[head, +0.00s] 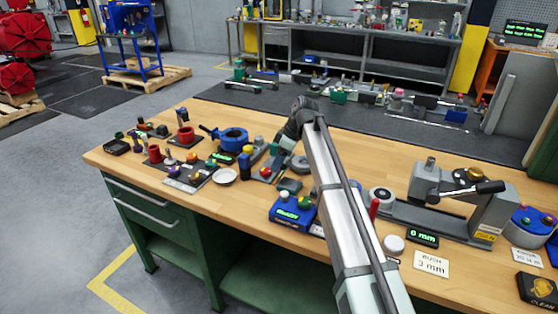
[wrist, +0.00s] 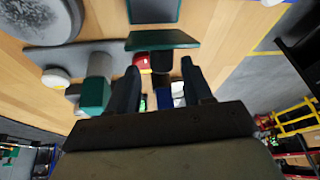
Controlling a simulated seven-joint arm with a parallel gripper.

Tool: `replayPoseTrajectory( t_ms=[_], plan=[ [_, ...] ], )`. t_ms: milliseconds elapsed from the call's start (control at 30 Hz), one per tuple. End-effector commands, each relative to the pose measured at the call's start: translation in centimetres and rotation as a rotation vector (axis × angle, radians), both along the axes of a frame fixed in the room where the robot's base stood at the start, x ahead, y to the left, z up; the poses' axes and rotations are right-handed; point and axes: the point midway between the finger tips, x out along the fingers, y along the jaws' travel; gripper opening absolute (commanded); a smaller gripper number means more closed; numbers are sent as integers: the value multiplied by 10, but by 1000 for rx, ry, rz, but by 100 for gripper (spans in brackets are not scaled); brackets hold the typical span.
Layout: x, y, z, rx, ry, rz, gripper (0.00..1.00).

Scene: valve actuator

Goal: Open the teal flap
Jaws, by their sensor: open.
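In the wrist view, the teal flap (wrist: 162,40) is a thin, wide plate just beyond my gripper's fingertips. My gripper (wrist: 160,78) is open, with its two dark fingers apart and nothing clearly held between them. I cannot tell whether the fingers touch the flap or how far it is swung. In the head view, a small teal piece (head: 275,150), probably the flap, shows just below the end of my arm. The fingertips cannot be made out there.
A teal-ended grey block (wrist: 95,92) stands beside my gripper. A red part (wrist: 143,61) shows beyond it. On the wooden bench (head: 135,160) are a blue valve (head: 233,138), a blue box (head: 291,210) with a green display and a grey lever fixture (head: 440,205).

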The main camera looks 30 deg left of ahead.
Motion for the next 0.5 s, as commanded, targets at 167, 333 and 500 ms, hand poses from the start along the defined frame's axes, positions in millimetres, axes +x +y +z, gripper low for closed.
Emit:
replayPoseTrajectory(
  t_ms=[167, 333, 500],
  plan=[
    [0, -2, 5, 0, 0, 0, 50],
    [4, -9, 25, 1, -2, -1, 50],
    [8, -21, 55, 1, -2, -1, 50]
  ],
)
